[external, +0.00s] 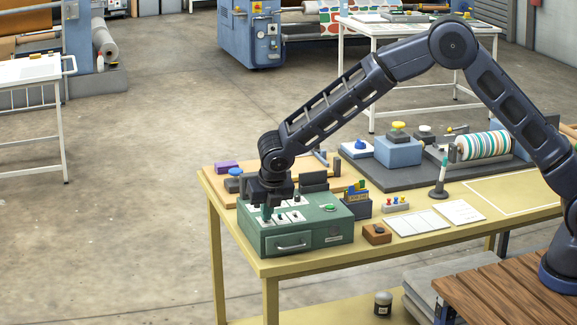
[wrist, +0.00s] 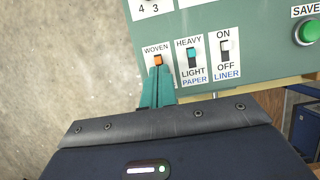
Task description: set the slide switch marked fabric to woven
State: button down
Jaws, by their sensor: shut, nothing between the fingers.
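The green control box (external: 330,229) stands on the near left part of the yellow table. In the wrist view, the slide switch (wrist: 157,60) has an orange knob close below the word WOVEN, at the visible upper part of its slot. The lower part of the slot and any marking below it are hidden by my fingers. My gripper (wrist: 157,76) is shut, with its teal fingertips just below the orange knob; whether they touch it I cannot tell. In the external view, my gripper (external: 267,215) points down at the box's top panel.
Close right of the fingers are the PAPER switch (wrist: 191,54), marked HEAVY and LIGHT, and the LINER switch (wrist: 225,47), marked ON and OFF. A green SAVE button (wrist: 311,33) is farther right. A dark upright piece (external: 314,181) stands behind the panel.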

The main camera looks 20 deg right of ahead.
aim_at(270, 227)
jog(key=s, duration=0.3)
jog(key=shift+s, duration=0.25)
jog(key=v, duration=1)
jog(key=shift+s, duration=0.2)
jog(key=w+d+r+m, duration=0.2)
jog(key=d+r+m, duration=0.25)
jog(key=d, duration=0.55)
jog(key=w+d+r+m, duration=0.35)
jog(key=d+r, duration=0.25)
jog(key=d, duration=0.4)
jog(key=w+d+r+m, duration=0.2)
jog(key=d+r+m, duration=0.3)
jog(key=d, duration=0.5)
jog(key=s+d+r+m, duration=0.3)
jog(key=d+m, duration=0.1)
jog(key=d, duration=0.5)
jog(key=s+d+r+m, duration=0.2)
jog(key=d+r+m, duration=0.15)
jog(key=d, duration=0.65)
jog(key=s+d+f+m, duration=0.3)
jog(key=s+d+m, duration=1.2)
jog(key=s+d, duration=0.4)
jog(key=shift+s, duration=0.6)
